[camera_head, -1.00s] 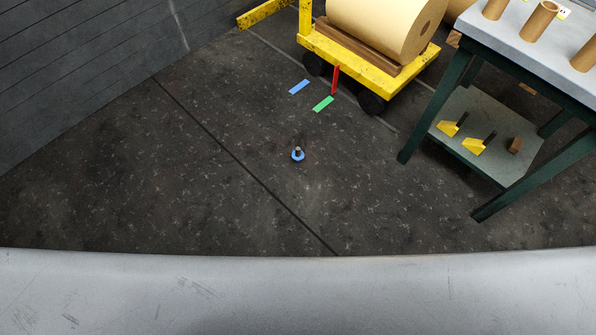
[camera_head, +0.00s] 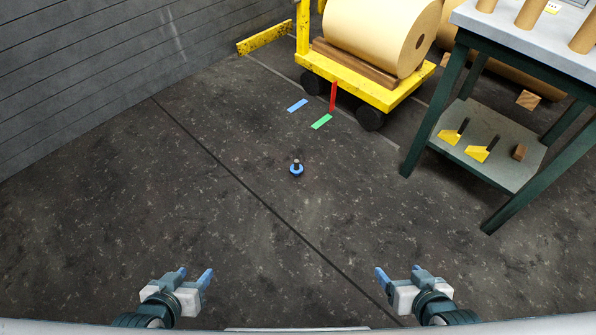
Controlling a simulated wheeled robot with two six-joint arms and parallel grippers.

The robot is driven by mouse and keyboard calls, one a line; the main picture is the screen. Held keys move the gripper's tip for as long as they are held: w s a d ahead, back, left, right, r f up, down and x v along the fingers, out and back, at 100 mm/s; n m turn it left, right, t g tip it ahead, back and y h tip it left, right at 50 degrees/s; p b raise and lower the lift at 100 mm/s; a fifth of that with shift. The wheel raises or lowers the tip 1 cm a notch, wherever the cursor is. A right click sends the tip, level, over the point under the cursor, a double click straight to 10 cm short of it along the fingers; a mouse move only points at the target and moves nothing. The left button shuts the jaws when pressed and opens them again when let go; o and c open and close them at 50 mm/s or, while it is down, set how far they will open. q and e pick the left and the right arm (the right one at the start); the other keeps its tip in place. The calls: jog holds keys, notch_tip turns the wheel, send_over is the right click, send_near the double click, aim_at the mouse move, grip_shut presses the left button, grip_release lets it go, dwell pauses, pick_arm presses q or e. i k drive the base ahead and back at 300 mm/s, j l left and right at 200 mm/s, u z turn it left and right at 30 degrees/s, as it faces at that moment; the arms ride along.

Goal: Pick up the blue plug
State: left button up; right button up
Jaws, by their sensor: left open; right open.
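The blue plug (camera_head: 296,170) stands upright on the dark floor near the middle of the head view. It has a round blue base and a dark stem on top. My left gripper (camera_head: 193,278) is at the lower left, open and empty, with its blue-tipped fingers apart. My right gripper (camera_head: 398,276) is at the lower right, open and empty. Both grippers are well apart from the plug, which lies farther off between them.
A yellow cart (camera_head: 357,87) carrying a large tan roll (camera_head: 375,35) stands behind the plug. Floor around the plug is clear.

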aim_at(296, 169)
jog(key=i+l, duration=0.3)
jog(key=l, duration=0.15)
jog(key=i+l+z, duration=0.1)
jog(key=i+l, duration=0.15)
jog(key=l, duration=0.25)
